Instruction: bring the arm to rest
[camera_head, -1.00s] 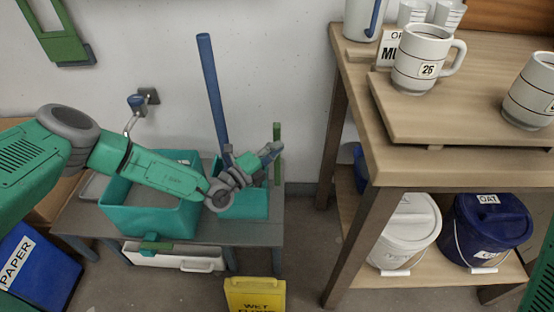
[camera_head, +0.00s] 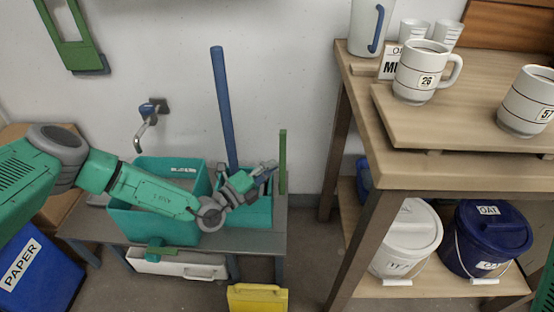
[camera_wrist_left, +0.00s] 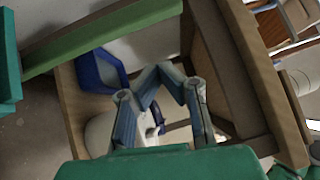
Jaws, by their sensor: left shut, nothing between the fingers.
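My left arm comes in from the left in the head view, reaching over a low grey table. Its gripper (camera_head: 265,172) is shut and empty, in front of the teal bin (camera_head: 258,212) on the right of that table, beside a green upright post (camera_head: 283,160). In the left wrist view the gripper's fingers (camera_wrist_left: 160,70) are bent in towards each other with nothing between them. I do not see my right gripper.
A larger teal bin (camera_head: 150,222) stands under my left forearm. A blue pole (camera_head: 222,105) rises behind. A yellow sign (camera_head: 257,298) is on the floor. At right, a wooden shelf unit (camera_head: 365,235) holds mugs (camera_head: 420,78) above, a white bucket (camera_head: 408,240) and blue bucket (camera_head: 487,238) below.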

